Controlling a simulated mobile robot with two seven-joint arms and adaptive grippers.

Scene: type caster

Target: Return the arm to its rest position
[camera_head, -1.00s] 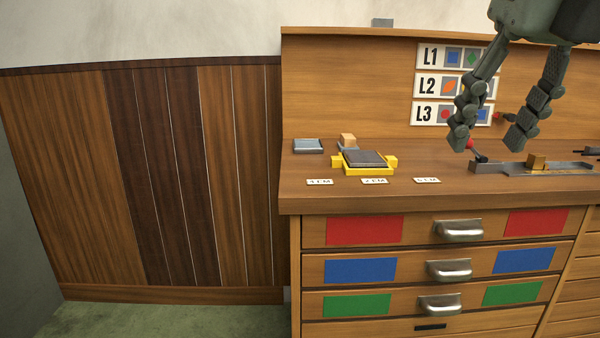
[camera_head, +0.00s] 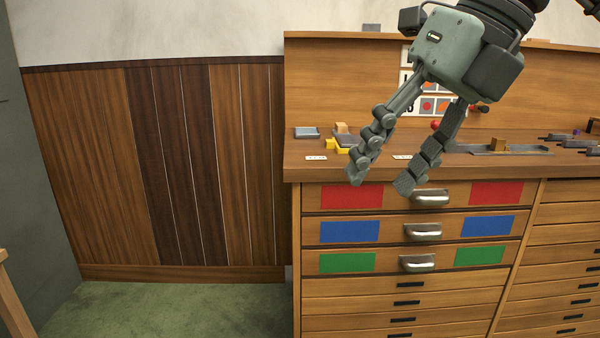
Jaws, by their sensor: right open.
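My right gripper (camera_head: 381,183) hangs in front of the cabinet, its two jointed fingers spread apart and empty. Its fingertips show over the front edge of the wooden worktop (camera_head: 306,171) and the top drawer. It hides much of the L1 to L3 sign board (camera_head: 434,105) and part of the yellow fixture (camera_head: 332,145). My left gripper is not in view.
A grey tray (camera_head: 540,150) with a wooden block (camera_head: 498,145) lies on the worktop at the right. A grey-blue pad (camera_head: 307,132) lies at its left end. Drawers with red, blue and green panels are shut below. Open green floor (camera_head: 200,310) lies at the lower left.

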